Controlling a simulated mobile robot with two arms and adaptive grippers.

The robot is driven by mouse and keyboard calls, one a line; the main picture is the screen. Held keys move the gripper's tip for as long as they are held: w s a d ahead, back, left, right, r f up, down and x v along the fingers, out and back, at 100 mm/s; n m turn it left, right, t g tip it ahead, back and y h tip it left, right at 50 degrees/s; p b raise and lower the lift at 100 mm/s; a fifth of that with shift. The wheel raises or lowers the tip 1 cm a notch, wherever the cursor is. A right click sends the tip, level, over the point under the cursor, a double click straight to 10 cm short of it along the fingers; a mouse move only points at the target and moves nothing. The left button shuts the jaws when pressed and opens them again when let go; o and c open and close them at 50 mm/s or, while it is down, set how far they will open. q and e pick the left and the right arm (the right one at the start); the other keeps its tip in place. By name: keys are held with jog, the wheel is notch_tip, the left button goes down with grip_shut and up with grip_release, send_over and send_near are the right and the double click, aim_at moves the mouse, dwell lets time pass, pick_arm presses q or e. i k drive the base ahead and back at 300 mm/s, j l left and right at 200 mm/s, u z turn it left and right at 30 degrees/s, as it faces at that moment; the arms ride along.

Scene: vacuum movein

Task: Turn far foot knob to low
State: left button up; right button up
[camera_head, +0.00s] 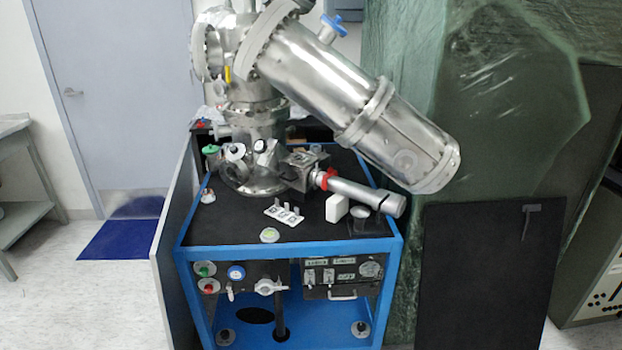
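A blue-framed cart (290,247) with a black top carries a shiny metal vacuum chamber (255,120). Several small pale discs with knobs are on the cart. One knob (208,196) is at the top's left edge and another (269,235) is at its front edge. Two more low knobs are at the lower left (225,337) and lower right (360,328). I cannot tell which one is the far foot knob, and their settings are too small to read. Neither of my grippers is in view.
A front panel (340,278) holds switches and a gauge. A large metal cylinder (350,105) slants over the cart's right side. A black board (480,275) and green plastic sheeting (480,120) stand at the right. Open floor (85,300) lies at the left.

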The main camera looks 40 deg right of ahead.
aim_at(360, 327)
jog(key=k+j+z, duration=0.1)
jog(key=z, duration=1.45)
jog(key=i+l+u, duration=0.25)
jog(key=l, duration=0.3)
